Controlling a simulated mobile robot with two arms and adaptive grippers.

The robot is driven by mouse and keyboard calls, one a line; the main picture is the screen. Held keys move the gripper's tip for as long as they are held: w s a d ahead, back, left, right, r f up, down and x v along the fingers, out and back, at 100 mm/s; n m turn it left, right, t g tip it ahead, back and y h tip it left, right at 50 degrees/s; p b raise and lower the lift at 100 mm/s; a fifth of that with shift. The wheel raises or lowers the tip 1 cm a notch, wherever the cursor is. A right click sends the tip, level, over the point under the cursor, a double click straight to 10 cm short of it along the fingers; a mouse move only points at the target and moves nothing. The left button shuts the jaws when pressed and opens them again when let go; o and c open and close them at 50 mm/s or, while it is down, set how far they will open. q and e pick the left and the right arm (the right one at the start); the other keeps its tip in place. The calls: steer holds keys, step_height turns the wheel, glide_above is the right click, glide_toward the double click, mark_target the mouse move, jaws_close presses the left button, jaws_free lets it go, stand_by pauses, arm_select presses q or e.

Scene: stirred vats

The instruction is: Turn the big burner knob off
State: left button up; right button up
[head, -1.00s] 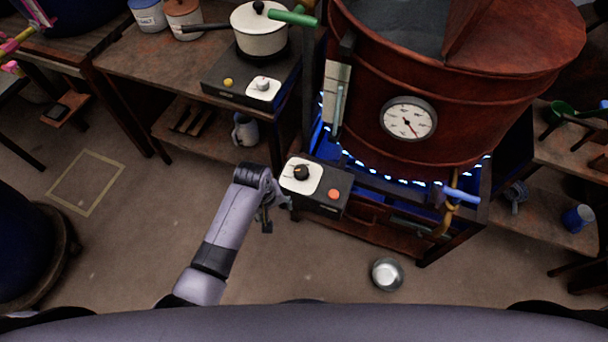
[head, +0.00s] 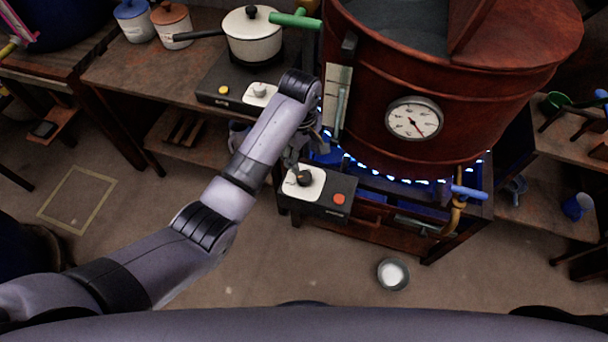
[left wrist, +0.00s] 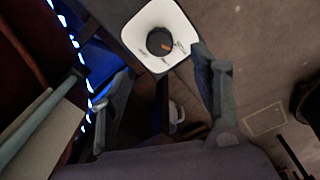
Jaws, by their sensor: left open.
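The big burner knob (head: 304,178) is a round black dial on a white plate. The plate sits on a black control box (head: 322,204) at the front left of the copper vat's stand. In the left wrist view the knob (left wrist: 160,41) shows an orange mark and lies just beyond the fingertips, roughly between them. My left gripper (head: 304,158) is open and close above the back of the plate; it also shows in the left wrist view (left wrist: 163,62). Touch between fingers and knob cannot be told. Blue flames (head: 375,171) ring the vat's underside. My right gripper is not in view.
The copper vat (head: 450,100) with a dial gauge (head: 414,118) stands behind the box. A red button (head: 339,199) is right of the knob. A smaller burner (head: 215,90) carries a white pot (head: 252,40). A metal bowl (head: 392,274) lies on open floor.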

mark_target(304, 176)
arm_select(q)
step_height(304, 176, down, 11)
steer(key=shift+w+d+r+b, duration=0.1)
steer(key=shift+w+b, duration=0.05)
steer(key=shift+b, duration=0.75)
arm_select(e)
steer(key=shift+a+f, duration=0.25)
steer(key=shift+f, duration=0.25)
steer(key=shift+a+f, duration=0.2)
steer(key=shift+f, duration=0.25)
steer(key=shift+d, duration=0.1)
arm_select(q)
steer(key=shift+c, duration=0.3)
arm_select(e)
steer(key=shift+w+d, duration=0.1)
arm_select(q)
steer(key=shift+c, duration=0.6)
steer(key=c, duration=1)
